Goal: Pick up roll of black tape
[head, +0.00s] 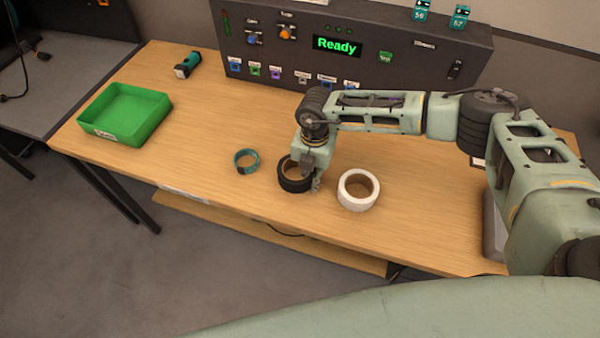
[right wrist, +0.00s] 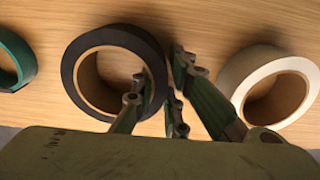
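The roll of black tape (head: 288,187) lies flat on the wooden table, between a teal tape roll and a white one in the head view. It also shows in the right wrist view (right wrist: 70,66). My right gripper (head: 312,178) is down at its right side, pointing at the table. In the right wrist view the right gripper (right wrist: 166,82) is open, with one finger over the ring's hole and right wall and the other outside, towards the white roll. Whether the fingers touch the tape is hard to tell. My left gripper is out of view.
The white tape roll (head: 345,202) stands close right of the gripper; the teal roll (head: 240,168) lies left. A green tray (head: 150,128) is at the far left. A dark control panel (head: 400,70) runs along the back. The table between tray and rolls is clear.

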